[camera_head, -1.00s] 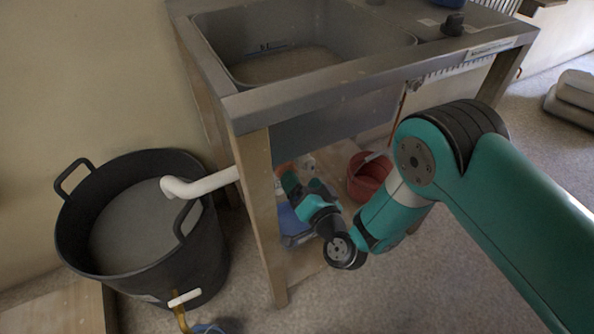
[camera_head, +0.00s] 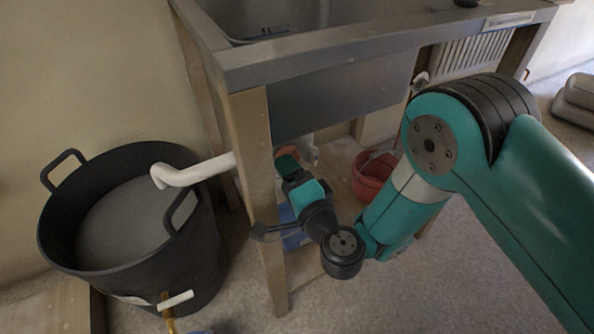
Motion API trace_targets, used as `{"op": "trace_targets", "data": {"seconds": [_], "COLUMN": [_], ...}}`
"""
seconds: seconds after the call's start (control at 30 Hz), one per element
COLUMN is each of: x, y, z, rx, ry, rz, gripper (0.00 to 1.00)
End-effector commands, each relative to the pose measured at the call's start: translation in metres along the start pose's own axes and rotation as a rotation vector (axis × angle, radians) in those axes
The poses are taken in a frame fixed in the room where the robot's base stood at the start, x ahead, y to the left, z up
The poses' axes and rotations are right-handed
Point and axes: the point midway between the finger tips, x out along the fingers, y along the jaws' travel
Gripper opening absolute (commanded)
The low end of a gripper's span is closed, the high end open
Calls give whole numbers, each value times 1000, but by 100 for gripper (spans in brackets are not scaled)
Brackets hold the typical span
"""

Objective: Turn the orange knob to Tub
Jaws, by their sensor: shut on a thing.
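The orange knob (camera_head: 309,153) shows only as a small patch under the sink, beside the white pipe, mostly hidden by my wrist and a table leg. My gripper (camera_head: 290,160) reaches in under the sink and is shut on the knob. Its fingertips are hidden, so the knob's angle and any marking on it cannot be read. The white pipe (camera_head: 200,171) runs out past the front leg and ends over the black tub (camera_head: 140,270), which holds grey stuff.
The wooden front leg (camera_head: 256,170) of the sink table (camera_head: 330,60) stands close to my wrist. A red bucket (camera_head: 371,180) and a blue container (camera_head: 293,238) are under the table. A tap with a white handle (camera_head: 175,300) juts from the tub. Open floor lies in front.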

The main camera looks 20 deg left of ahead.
Motion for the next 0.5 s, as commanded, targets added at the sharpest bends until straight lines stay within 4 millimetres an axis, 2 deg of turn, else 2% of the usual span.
{"op": "trace_targets", "data": {"seconds": [0.03,0.23,0.5], "x": [-2,-14,-33], "y": [9,5,5], "z": [-2,-14,-14], "rx": [-5,-9,-8], "ry": [7,25,29], "rz": [7,7,8], "gripper": [44,43,43]}}
